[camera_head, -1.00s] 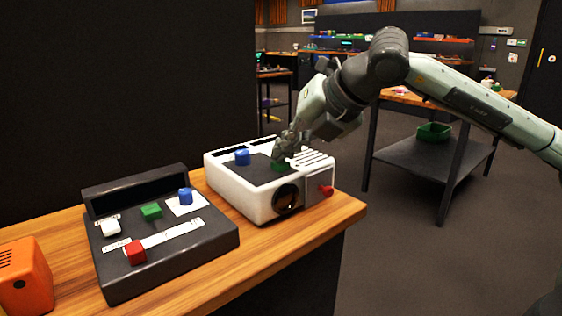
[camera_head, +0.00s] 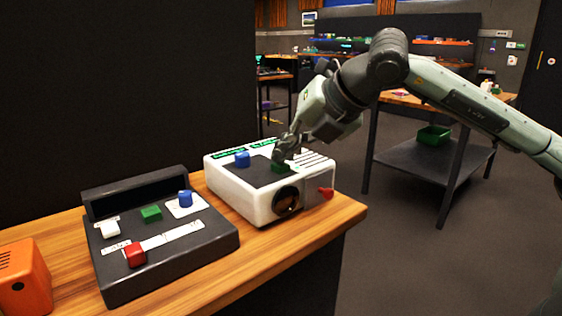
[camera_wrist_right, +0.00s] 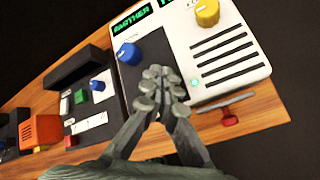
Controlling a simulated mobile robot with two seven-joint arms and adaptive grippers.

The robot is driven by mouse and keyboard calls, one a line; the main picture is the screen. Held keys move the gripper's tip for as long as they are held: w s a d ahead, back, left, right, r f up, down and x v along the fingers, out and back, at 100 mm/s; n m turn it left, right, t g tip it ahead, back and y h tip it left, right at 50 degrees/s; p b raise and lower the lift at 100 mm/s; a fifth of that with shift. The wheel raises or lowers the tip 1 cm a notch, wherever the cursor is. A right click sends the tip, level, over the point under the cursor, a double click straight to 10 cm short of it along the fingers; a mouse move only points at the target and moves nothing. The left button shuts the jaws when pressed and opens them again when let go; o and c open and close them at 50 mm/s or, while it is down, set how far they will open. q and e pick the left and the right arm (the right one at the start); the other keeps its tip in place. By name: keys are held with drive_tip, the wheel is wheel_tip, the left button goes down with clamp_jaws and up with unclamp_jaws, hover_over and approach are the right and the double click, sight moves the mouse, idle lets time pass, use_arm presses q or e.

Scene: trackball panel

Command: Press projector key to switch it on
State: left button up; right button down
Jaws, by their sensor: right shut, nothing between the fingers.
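The white projector (camera_head: 237,190) stands on the wooden bench, with a round lens in front and a dark top panel. Green lettering glows on its rear strip (camera_head: 229,154), and also in the wrist view (camera_wrist_right: 131,19). A green key (camera_head: 281,168) sits on the dark panel. My right gripper (camera_head: 280,158) is shut and empty, its fingertips down at this key. In the right wrist view the fingers (camera_wrist_right: 160,85) cover the key, so I cannot tell whether they touch it. My left gripper is out of view.
A blue knob (camera_head: 242,159) and a yellow knob (camera_wrist_right: 207,12) stand on the projector; a red knob (camera_head: 326,193) is on its side. Left of it are a dark control panel (camera_head: 190,246) with several coloured controls and an orange box (camera_head: 22,280).

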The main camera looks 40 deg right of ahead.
sight(284, 165)
drive_tip(key=shift+r, duration=0.1)
wheel_tip(284, 165, up, 6)
drive_tip(key=p, duration=0.5)
drive_tip(key=shift+p, duration=0.3)
